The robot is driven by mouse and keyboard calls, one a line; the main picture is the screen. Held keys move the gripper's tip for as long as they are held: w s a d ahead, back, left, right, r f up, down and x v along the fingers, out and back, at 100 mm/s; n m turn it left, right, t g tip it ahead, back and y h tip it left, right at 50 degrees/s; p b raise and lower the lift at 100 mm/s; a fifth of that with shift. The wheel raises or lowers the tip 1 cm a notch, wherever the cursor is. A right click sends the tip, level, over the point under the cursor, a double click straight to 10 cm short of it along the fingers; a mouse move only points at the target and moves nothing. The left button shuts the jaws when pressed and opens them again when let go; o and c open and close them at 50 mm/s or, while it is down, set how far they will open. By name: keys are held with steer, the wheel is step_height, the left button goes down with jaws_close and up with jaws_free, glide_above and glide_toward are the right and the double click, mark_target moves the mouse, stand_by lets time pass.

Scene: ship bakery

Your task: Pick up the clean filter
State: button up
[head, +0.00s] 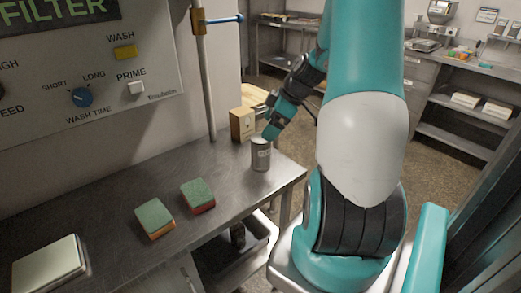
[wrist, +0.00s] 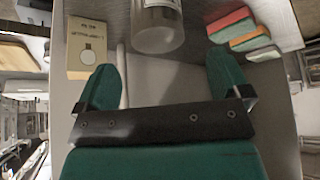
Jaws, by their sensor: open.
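A grey metal canister (head: 261,155), likely the filter, stands upright near the counter's far right corner. Its label is too small to read in the head view. In the wrist view the canister (wrist: 158,32) is at the top, cut off by the frame edge, ahead of the gap between my fingers. My gripper (wrist: 166,78) is open and empty, its two green fingers apart on either side of bare counter. In the head view my gripper (head: 270,134) is close by the canister's upper right; whether they touch is unclear.
A tan box with printing (head: 242,124) stands behind the canister; it shows left in the wrist view (wrist: 90,48). Two green-topped sponges (head: 155,218) (head: 198,195) and a pale flat block (head: 50,266) lie on the counter (head: 110,215). A vertical pipe (head: 206,80) rises behind.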

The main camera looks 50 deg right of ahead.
mark_target(258, 142)
steer(key=shift+p+x, duration=1.05)
steer(key=shift+x, duration=2.85)
steer(key=shift+d, duration=0.2)
steer(key=c, duration=1)
steer(key=shift+c, duration=0.8)
steer(key=shift+r, duration=0.1)
